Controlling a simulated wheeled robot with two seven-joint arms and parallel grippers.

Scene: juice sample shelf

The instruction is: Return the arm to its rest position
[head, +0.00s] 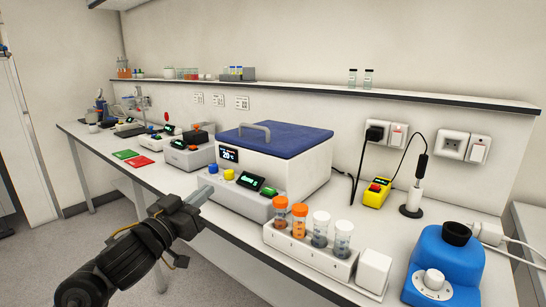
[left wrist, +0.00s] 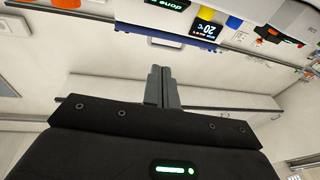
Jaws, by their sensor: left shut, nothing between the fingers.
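My left gripper (head: 201,196) is shut and empty in the head view. It is held in the air in front of the bench edge, at the near left of the grey machine with the blue lid. In the left wrist view its two fingers (left wrist: 160,88) lie together with nothing between them. My left arm comes in from the lower left of the head view. My right gripper is not in either view.
A rack (head: 311,250) with orange-capped and clear-capped tubes stands near the bench's front edge. A blue device (head: 445,270) is at the right. The blue-lidded machine (head: 277,140) stands mid-bench. Two small vials (head: 368,78) stand on the shelf (head: 440,97). Open floor lies at lower left.

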